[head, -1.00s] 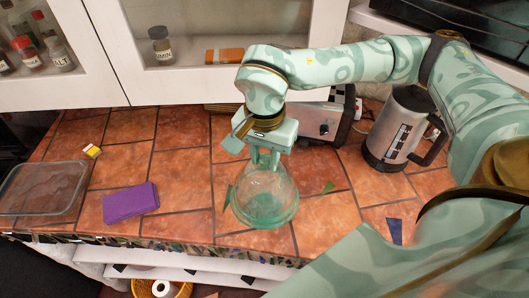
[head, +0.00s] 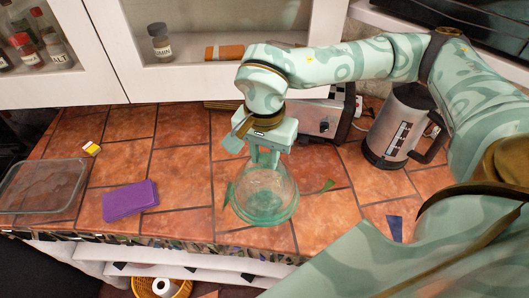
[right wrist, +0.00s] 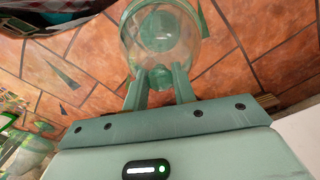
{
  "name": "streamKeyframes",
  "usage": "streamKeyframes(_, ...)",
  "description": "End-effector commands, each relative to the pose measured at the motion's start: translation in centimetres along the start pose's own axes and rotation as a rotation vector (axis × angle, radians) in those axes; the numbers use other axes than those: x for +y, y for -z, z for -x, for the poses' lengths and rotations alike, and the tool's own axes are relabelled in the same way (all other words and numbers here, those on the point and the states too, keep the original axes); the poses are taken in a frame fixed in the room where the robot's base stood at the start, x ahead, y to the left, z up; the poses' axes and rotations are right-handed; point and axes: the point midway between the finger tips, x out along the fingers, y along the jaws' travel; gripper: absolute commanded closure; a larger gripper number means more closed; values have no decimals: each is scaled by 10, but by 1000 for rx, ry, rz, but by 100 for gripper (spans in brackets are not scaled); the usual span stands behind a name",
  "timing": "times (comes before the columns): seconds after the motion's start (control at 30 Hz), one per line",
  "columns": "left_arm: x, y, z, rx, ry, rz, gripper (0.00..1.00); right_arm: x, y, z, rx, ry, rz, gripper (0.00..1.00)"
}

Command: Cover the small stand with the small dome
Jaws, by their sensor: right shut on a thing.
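The small dome (head: 266,188) is clear glass with a greenish rim and sits on the tiled counter near its front edge. A pale green round shape, which looks like the small stand (head: 266,203), shows through the glass inside it. My right gripper (head: 264,162) comes from above and is shut on the top of the dome. In the right wrist view the gripper's fingers (right wrist: 161,86) close on the top of the dome (right wrist: 185,50), with the stand (right wrist: 160,30) seen through it. Whether the rim rests flat all round is hard to tell. My left gripper is not in view.
A toaster (head: 318,122) and a steel kettle (head: 395,128) stand behind and right. The counter between the case and dome is clear.

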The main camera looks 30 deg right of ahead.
Motion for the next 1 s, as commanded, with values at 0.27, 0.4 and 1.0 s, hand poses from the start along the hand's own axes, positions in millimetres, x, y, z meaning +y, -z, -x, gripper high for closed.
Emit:
streamKeyframes(0.27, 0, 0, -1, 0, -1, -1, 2, 0, 0, -2, 0, 0, 0, 48)
streamKeyframes(0.4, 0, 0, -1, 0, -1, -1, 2, 0, 0, -2, 0, 0, 0, 48)
streamKeyframes(1.0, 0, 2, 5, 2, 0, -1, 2, -1, 1, 100, 4, 6, 0, 48)
